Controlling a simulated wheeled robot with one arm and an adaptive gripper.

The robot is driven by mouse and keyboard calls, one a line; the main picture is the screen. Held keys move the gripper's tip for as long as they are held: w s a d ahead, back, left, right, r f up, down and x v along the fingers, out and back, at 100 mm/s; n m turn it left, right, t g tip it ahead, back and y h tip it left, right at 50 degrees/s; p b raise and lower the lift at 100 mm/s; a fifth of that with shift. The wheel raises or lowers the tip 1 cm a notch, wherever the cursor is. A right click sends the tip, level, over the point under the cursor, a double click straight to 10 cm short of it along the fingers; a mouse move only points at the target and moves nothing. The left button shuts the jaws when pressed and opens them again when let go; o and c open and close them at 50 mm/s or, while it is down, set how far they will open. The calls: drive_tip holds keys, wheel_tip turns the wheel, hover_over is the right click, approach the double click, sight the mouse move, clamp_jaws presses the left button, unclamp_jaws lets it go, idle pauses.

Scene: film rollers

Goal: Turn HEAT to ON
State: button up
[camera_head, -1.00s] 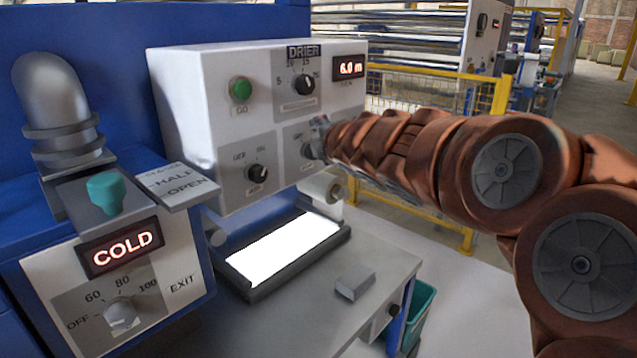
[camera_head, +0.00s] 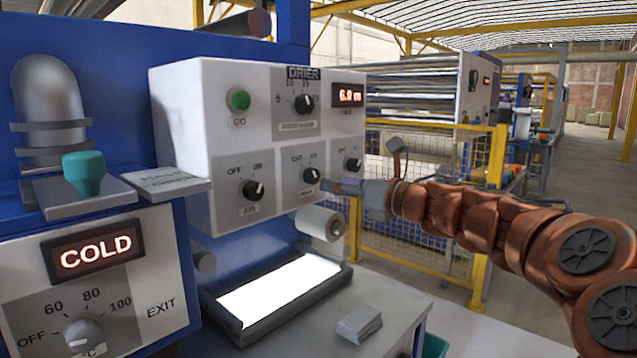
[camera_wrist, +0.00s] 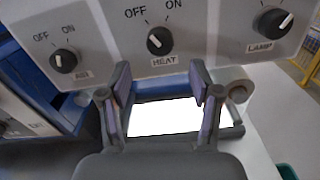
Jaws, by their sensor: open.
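The HEAT knob (camera_wrist: 160,41) is a round black dial with a white mark, on a grey plate with OFF at upper left and ON at upper right. I cannot tell for certain which label its mark faces. In the head view the HEAT knob (camera_head: 311,176) is the middle one of the lower row on the white DRIER box. My gripper (camera_wrist: 160,80) is open and empty, its fingers spread below the HEAT knob in the wrist view and apart from it. In the head view my gripper (camera_head: 343,186) is just right of the knob.
The AIR knob (camera_wrist: 63,60) is to the left and the LAMP knob (camera_wrist: 272,22) to the right. A bright lit panel (camera_head: 280,295) and a white roll (camera_head: 322,224) lie below the box. A COLD display (camera_head: 95,251) is at the left.

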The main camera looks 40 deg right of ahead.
sight(316, 180)
drive_tip(key=shift+p+x, duration=0.45)
drive_tip(key=shift+x, duration=2.7)
drive_tip(key=c, duration=1.1)
